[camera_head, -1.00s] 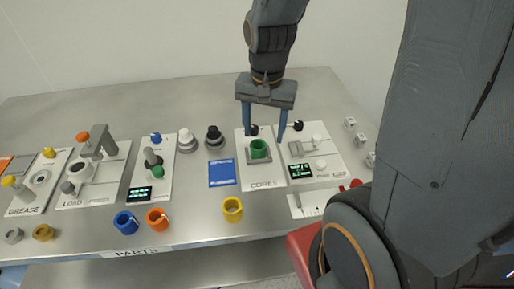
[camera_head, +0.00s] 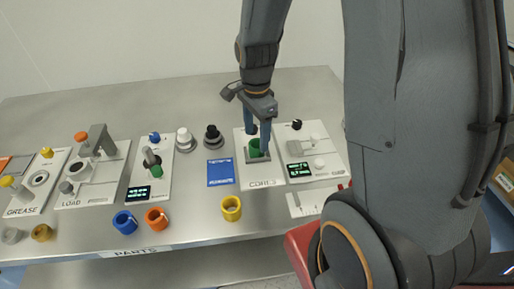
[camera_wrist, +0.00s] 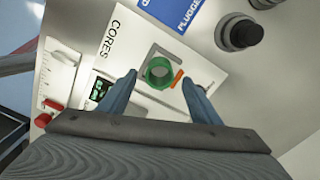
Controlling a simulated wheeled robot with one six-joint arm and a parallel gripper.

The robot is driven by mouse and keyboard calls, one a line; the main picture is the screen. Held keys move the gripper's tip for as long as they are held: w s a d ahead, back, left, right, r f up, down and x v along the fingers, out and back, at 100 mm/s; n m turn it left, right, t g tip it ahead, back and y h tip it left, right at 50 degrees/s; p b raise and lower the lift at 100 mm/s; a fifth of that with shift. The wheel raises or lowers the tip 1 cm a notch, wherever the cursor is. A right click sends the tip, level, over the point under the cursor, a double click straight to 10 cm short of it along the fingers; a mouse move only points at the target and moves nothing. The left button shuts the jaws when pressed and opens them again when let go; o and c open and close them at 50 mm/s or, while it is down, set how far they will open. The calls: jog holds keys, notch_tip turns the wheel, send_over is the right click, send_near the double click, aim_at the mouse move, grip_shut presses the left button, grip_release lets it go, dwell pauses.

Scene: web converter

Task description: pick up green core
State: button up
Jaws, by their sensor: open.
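The green core (camera_head: 256,147) is a short green ring. It sits in a grey holder on the white CORES plate (camera_head: 259,183). The green core also shows in the wrist view (camera_wrist: 159,72), seen from above with its hole visible, beside a small orange strip. My gripper (camera_head: 258,142) is over the holder in the head view, and its blue fingers partly hide the core. In the wrist view my gripper (camera_wrist: 162,84) is open, with one finger on each side below the core in the picture and nothing held. Whether the fingers touch the core cannot be told.
A plate with a small screen (camera_head: 298,170) stands right of the CORES plate. A blue card (camera_head: 221,173) and a black knob (camera_head: 212,134) are on the left. Yellow (camera_head: 231,208), orange (camera_head: 157,219) and blue (camera_head: 125,222) rings lie along the front edge.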

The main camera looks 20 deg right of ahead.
aim_at(257, 141)
jog(key=shift+f, duration=1.65)
jog(key=c, duration=1.1)
jog(key=shift+r, duration=0.1)
